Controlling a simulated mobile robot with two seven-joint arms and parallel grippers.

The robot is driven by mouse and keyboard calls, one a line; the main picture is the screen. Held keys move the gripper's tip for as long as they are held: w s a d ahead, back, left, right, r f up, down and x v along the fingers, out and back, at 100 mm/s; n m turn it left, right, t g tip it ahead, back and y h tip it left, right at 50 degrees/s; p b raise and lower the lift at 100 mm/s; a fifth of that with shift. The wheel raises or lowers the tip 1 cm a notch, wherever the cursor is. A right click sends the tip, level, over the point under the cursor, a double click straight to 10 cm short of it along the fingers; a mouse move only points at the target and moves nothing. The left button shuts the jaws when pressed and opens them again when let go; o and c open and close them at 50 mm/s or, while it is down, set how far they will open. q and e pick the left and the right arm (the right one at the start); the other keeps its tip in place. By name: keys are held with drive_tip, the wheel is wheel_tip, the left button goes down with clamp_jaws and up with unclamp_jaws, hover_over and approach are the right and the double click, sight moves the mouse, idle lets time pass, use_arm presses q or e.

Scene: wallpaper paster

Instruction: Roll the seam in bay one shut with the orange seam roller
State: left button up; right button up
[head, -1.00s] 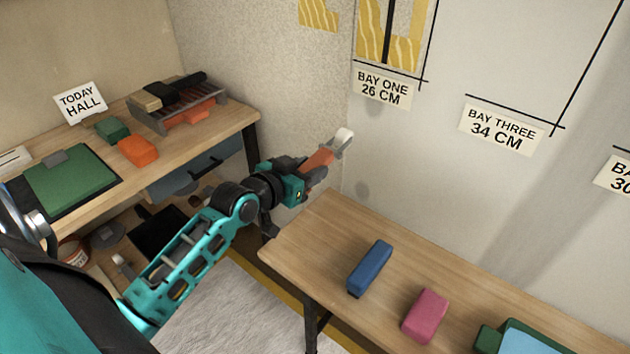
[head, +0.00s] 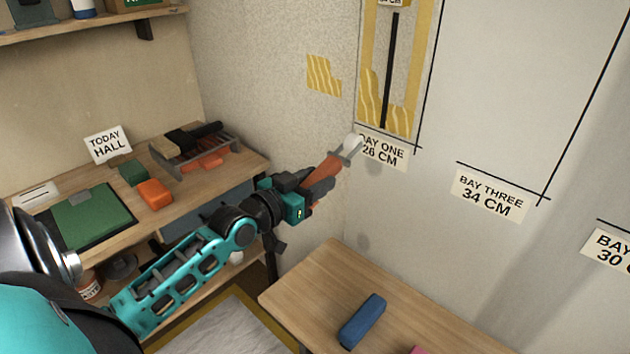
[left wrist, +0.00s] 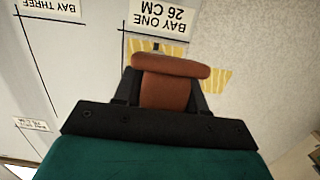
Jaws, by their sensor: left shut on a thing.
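My left gripper (head: 318,186) is shut on the orange seam roller (head: 334,166), holding it in the air in front of the wall. The roller's pale wheel (head: 353,145) points up and right, near the lower left of the bay one label (head: 382,152). I cannot tell whether it touches the wall. Bay one's seam (head: 391,75) is a dark vertical strip between yellow patterned paper, above the wheel. In the left wrist view the orange handle (left wrist: 165,92) sits between the fingers, with the bay one label (left wrist: 162,18) beyond. My right gripper is out of view.
A bench (head: 310,285) with a blue block (head: 362,320) stands below the wall. On the left, a desk (head: 113,172) holds a tool rack (head: 195,160), an orange block (head: 154,194) and a green mat (head: 90,215). A yellow patch (head: 323,76) is on the side wall.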

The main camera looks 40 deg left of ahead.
sight(337, 157)
use_arm(q)
drive_tip(key=w, duration=0.5)
drive_tip(key=shift+w+d, duration=0.1)
drive_tip(key=shift+d, duration=0.1)
drive_tip(key=shift+w+b, duration=0.3)
drive_tip(key=shift+w, duration=0.35)
drive_tip(key=shift+w+d+r, duration=0.1)
drive_tip(key=shift+w+d, duration=0.05)
drive_tip(key=shift+w, duration=1.2)
idle(2.3)
idle(0.6)
drive_tip(key=shift+s+r, duration=0.1)
drive_tip(key=shift+r, duration=0.95)
drive_tip(key=shift+r, duration=2.2)
